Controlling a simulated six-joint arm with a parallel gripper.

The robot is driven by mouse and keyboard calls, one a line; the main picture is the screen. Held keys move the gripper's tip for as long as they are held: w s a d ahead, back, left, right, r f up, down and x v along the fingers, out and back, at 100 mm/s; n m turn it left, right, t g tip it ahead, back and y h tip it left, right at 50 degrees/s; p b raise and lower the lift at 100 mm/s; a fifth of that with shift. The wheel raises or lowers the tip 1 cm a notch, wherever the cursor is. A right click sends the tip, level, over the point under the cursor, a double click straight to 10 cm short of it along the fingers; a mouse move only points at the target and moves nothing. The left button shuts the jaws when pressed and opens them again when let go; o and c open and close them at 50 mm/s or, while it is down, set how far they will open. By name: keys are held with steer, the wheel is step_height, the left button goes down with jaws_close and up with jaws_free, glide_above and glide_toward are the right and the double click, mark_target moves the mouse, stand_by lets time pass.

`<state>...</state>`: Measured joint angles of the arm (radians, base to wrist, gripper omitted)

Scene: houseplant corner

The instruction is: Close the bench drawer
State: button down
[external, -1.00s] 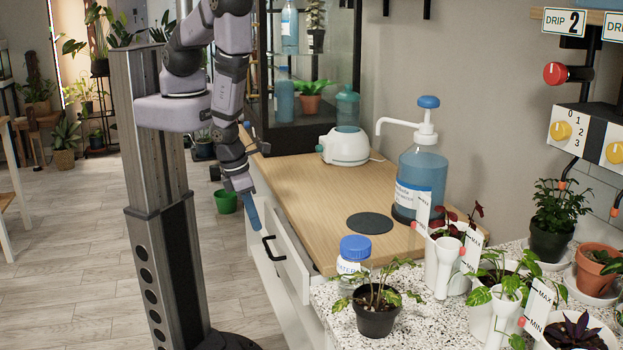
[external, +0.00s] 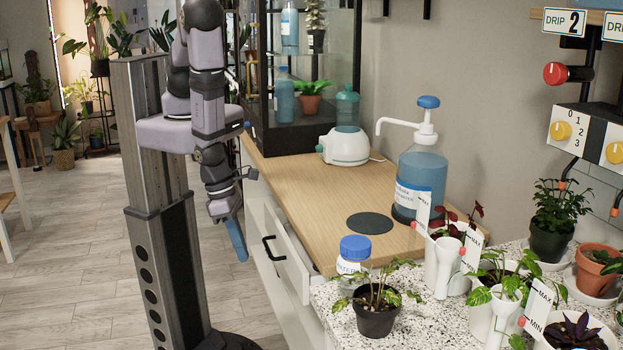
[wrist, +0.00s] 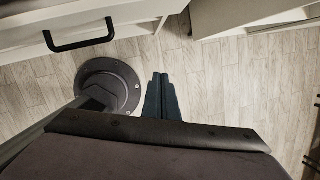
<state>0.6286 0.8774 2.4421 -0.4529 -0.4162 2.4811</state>
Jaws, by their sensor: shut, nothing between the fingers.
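The bench drawer (external: 291,262) is white and stands pulled out from the left side of the wooden-topped bench (external: 310,200). A gap shows behind its front panel, and a black bar handle (external: 272,248) is on that panel. The handle also shows at the top left of the wrist view (wrist: 80,42). My gripper (external: 240,250), with blue fingers, is shut and empty. It points down just left of the drawer front, apart from it in the picture. In the wrist view the fingers (wrist: 161,85) are together over bare floor.
A soap-style pump bottle (external: 420,180), a white-and-teal appliance (external: 346,150) and a dark round mat (external: 369,223) are on the bench. A speckled counter (external: 410,320) with potted plants and a blue-capped bottle (external: 354,255) adjoins it. The floor (external: 60,250) at left is clear.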

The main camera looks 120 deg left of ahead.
steer(key=s+d+f+m+g+h+b, duration=0.1)
steer(key=s+d+f+m+g, duration=0.15)
steer(key=d+m, duration=0.4)
steer(key=m+y, duration=0.8)
steer(key=m, duration=0.1)
glide_toward(282, 252)
steer(key=shift+x, duration=1.85)
steer(key=shift+w, duration=0.15)
steer(key=shift+t, duration=0.25)
steer(key=shift+w+a+r, duration=0.1)
steer(key=shift+w+a, duration=1.6)
